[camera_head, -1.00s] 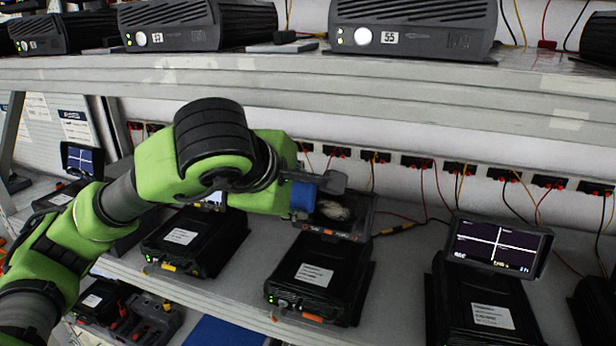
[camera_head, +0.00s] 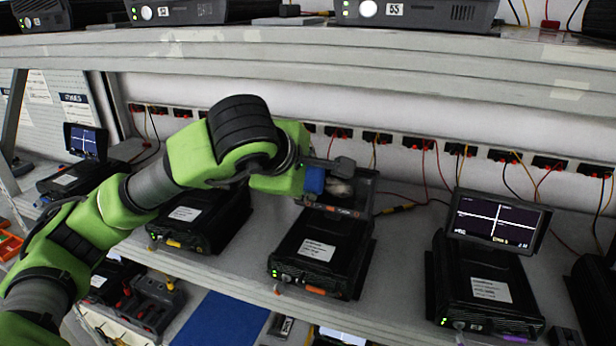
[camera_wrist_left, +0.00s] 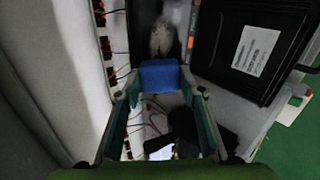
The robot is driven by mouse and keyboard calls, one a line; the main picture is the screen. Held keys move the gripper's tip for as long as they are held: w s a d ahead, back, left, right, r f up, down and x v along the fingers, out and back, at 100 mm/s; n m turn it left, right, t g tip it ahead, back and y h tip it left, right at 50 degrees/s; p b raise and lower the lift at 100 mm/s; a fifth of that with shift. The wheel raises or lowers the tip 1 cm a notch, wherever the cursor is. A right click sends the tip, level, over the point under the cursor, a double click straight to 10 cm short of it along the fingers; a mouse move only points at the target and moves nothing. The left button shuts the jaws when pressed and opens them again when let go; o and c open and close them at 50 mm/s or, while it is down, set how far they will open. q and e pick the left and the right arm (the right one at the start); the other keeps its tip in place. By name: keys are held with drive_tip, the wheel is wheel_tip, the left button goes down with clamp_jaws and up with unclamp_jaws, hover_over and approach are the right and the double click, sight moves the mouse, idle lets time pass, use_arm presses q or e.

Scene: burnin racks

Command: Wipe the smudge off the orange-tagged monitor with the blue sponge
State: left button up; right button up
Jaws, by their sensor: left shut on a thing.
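The orange-tagged unit (camera_head: 318,252) stands on the shelf with an orange tag (camera_head: 315,291) on its front edge. Its small dark monitor (camera_head: 358,204) is tilted back behind it. A pale grey-white smudge (camera_head: 341,189) shows on the screen, and it also shows in the left wrist view (camera_wrist_left: 162,38). My left gripper (camera_head: 325,168) is shut on the blue sponge (camera_head: 314,181) at the left part of this monitor. In the left wrist view the sponge (camera_wrist_left: 159,76) sits between the fingertips, just below the smudge. Whether it touches the screen is unclear. My right gripper is out of view.
A unit with a lit monitor (camera_head: 497,221) stands to the right, and a yellow-tagged unit (camera_head: 201,219) to the left. Cables and red-black sockets (camera_head: 417,143) line the back wall. The upper shelf (camera_head: 300,75) overhangs. A blue mat (camera_head: 222,320) lies below.

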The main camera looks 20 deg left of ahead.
use_arm(q)
drive_tip(key=shift+b+x, duration=0.8)
drive_tip(key=shift+x, duration=0.3)
idle(0.3)
drive_tip(key=shift+d, duration=0.1)
